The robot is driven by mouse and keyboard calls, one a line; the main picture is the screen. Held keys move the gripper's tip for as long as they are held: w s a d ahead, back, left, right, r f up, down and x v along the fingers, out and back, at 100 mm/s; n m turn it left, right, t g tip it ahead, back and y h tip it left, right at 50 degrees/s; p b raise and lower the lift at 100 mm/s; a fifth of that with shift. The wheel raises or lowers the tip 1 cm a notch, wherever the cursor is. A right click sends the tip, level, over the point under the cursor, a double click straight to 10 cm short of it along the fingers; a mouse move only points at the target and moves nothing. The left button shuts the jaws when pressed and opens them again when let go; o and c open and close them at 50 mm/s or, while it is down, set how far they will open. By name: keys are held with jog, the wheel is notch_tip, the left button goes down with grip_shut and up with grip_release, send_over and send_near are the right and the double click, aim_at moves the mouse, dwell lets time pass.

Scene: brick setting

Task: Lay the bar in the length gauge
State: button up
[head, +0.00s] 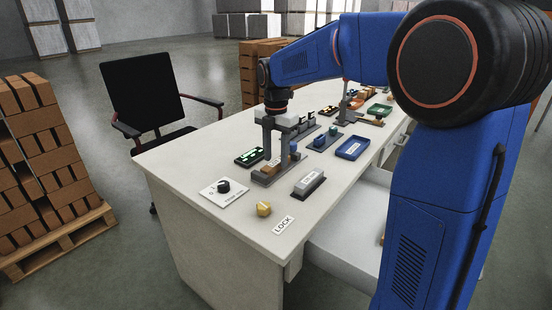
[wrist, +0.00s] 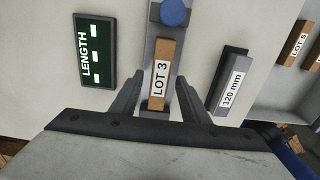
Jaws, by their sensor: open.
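The orange-brown bar with the LOT 3 label (wrist: 161,75) lies lengthwise on the grey length gauge (wrist: 150,25), in line with it. A round blue part (wrist: 174,12) stands at the gauge's far end, close to the bar's end. My gripper (wrist: 160,85) is open, with one finger on each side of the bar; I cannot tell whether either finger touches it. In the head view my gripper (head: 278,150) is low over the gauge (head: 265,180). The dark green LENGTH display (wrist: 95,50) beside the gauge shows white dashes.
A grey 120 mm block (wrist: 231,85) stands right of the gauge. Bars labelled LOT 5 (wrist: 297,42) and another lie farther right. On the white table (head: 190,155) are a black dial (head: 223,186), a yellow knob (head: 263,209) by a LOCK label, and a blue tray (head: 353,147).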

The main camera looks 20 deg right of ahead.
aim_at(276, 162)
notch_tip(276, 162, up, 11)
jog(key=s+d+m+t, duration=0.1)
jog(key=s+d+m, duration=0.2)
jog(key=s+m, duration=0.45)
jog(key=s+d+f+m+t, duration=0.2)
jog(key=s+f+m, duration=0.5)
jog(key=s, duration=0.6)
jog(key=s+d+f+m+t, duration=0.1)
jog(key=s+d+f+m, duration=0.1)
jog(key=s+f+m, duration=0.6)
jog(key=s+m, duration=0.2)
jog(key=s, duration=0.3)
jog(key=shift+f+m+t, duration=0.2)
jog(key=shift+m+t, duration=0.15)
jog(key=shift+t, duration=0.05)
